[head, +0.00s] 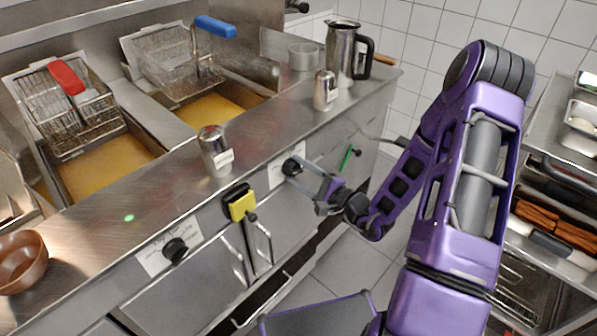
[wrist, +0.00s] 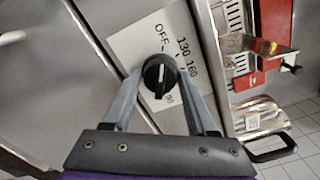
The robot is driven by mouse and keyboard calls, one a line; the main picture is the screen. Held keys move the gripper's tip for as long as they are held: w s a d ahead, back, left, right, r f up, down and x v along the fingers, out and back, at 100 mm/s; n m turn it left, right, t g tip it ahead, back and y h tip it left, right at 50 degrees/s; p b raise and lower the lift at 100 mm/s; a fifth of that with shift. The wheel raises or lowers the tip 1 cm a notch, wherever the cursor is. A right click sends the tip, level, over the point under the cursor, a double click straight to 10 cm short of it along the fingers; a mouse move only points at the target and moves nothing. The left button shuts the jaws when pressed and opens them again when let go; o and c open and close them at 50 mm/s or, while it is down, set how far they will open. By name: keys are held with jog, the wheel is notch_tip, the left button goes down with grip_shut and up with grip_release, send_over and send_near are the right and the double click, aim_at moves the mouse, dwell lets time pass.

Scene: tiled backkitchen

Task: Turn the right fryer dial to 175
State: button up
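The right fryer dial (head: 292,166) is a round black knob on a white label on the fryer's front panel. In the wrist view, the dial (wrist: 160,77) shows a white pointer line that runs roughly up and down the picture. OFF and 130 160 are printed on the label (wrist: 128,45) around it; the exact setting is unclear. My gripper (head: 314,180) is at the dial. In the wrist view, its two grey fingers stand apart, one on each side of the dial, with their tips close beside it. I cannot tell whether they touch it.
The left dial (head: 175,250) and a yellow item (head: 240,204) are on the same front panel. Bar handles (head: 262,240) stick out below. A metal shaker (head: 215,150), another shaker (head: 325,90) and a jug (head: 342,52) stand on the ledge above.

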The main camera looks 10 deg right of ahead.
jog(key=c, duration=0.7)
jog(key=shift+c, duration=0.2)
jog(key=shift+m, duration=0.3)
jog(key=m+p, duration=0.2)
jog(key=m, duration=0.2)
jog(key=shift+p, duration=0.35)
jog(key=m+p, duration=0.3)
jog(key=m, duration=0.2)
jog(key=shift+m, duration=0.4)
jog(key=m+p, duration=0.2)
jog(key=m, duration=0.1)
jog(key=shift+s+m, duration=0.1)
jog(key=shift+m, duration=0.2)
jog(key=m+p, duration=0.2)
jog(key=m, duration=0.1)
jog(key=shift+m, duration=0.3)
jog(key=m+p, duration=0.1)
jog(key=m, duration=0.5)
jog(key=shift+a+p, duration=0.1)
jog(key=shift+p, duration=0.3)
